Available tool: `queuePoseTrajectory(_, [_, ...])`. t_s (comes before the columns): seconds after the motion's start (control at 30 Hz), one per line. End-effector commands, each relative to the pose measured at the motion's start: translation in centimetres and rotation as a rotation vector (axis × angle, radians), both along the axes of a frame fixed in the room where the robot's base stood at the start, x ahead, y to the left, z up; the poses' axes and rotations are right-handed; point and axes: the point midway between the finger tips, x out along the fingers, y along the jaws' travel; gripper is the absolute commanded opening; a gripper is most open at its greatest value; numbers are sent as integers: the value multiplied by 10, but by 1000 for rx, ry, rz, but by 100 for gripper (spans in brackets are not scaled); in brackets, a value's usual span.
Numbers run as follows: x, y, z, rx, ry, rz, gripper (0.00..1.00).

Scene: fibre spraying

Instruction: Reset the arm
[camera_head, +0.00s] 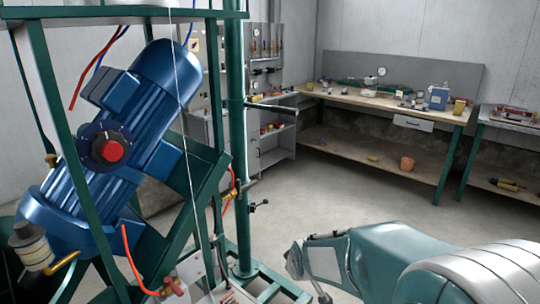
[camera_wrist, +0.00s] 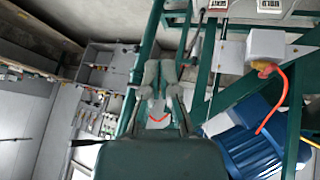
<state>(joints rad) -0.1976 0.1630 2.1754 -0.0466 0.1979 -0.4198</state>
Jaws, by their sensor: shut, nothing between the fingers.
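My arm reaches in from the lower right of the head view, with its teal and silver links near the bottom edge. My gripper (camera_wrist: 160,72) is in the middle of the wrist view, its fingers together and empty. In the head view, the far end of the arm is low in the picture, right of the green frame (camera_head: 236,130), apart from the blue motor (camera_head: 150,110). The motor, with its red knob (camera_head: 111,151), is tilted inside the frame. It also shows at the lower right of the wrist view (camera_wrist: 255,150).
A workbench (camera_head: 450,112) with tools and small containers stands at the back right. Grey shelving (camera_head: 272,150) stands at the back centre. Red hoses and a valve are on the frame. Open concrete floor (camera_head: 340,195) lies between the frame and the bench.

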Motion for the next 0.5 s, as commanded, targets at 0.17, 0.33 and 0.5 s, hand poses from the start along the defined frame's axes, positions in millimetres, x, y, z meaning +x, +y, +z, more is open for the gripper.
queuePoseTrajectory(0.17, [-42, -28, 48, 47, 22, -122, 0])
queuePoseTrajectory(0.33, [-88, -51, 81, 92, 49, -235, 0])
queuePoseTrajectory(0.5, [-138, -69, 105, 140, 75, -350, 0])
